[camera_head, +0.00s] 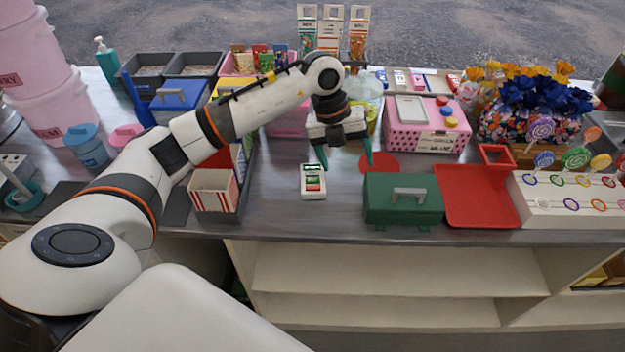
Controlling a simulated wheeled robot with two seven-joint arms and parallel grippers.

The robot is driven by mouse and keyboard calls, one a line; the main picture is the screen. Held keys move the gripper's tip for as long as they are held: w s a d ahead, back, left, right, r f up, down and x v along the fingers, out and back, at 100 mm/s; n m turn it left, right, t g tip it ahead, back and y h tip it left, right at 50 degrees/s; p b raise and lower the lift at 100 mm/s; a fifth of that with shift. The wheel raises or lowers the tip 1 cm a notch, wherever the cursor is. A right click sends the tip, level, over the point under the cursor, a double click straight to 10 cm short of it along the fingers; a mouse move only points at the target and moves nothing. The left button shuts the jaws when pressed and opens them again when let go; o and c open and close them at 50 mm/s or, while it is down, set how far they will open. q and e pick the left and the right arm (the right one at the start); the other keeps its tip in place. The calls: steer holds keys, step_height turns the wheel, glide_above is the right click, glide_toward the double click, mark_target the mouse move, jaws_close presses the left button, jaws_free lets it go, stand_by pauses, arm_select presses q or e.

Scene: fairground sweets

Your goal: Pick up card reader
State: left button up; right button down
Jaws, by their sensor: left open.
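The card reader (313,182) is a small white device with a dark green and red screen. It lies on the grey counter, near the middle of the view. My left gripper (345,165) is open and points down, its two dark green fingers apart. It is just behind and to the right of the card reader, with the left finger close to the reader's far edge. Nothing shows between the fingers. I cannot tell how high the fingertips are above the counter. My right gripper is not in view.
A green box with a grey handle (400,203) stands right of the reader, beside a red tray (470,198). A red-striped carton (213,190) stands to the left. The counter before the reader is clear.

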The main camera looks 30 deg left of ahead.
arm_select(q)
steer(key=a+r+n+y, duration=0.2)
steer(key=a+y, duration=0.1)
steer(key=a, duration=0.5)
steer(key=p, duration=0.2)
glide_above(312, 175)
steer(key=shift+g, duration=0.4)
step_height(312, 175, down, 6)
steer(key=shift+w+f, duration=0.1)
step_height(312, 175, down, 5)
steer(key=shift+r+p, duration=0.15)
steer(key=shift+p, duration=0.4)
steer(key=shift+f, duration=0.55)
steer(key=c, duration=1.2)
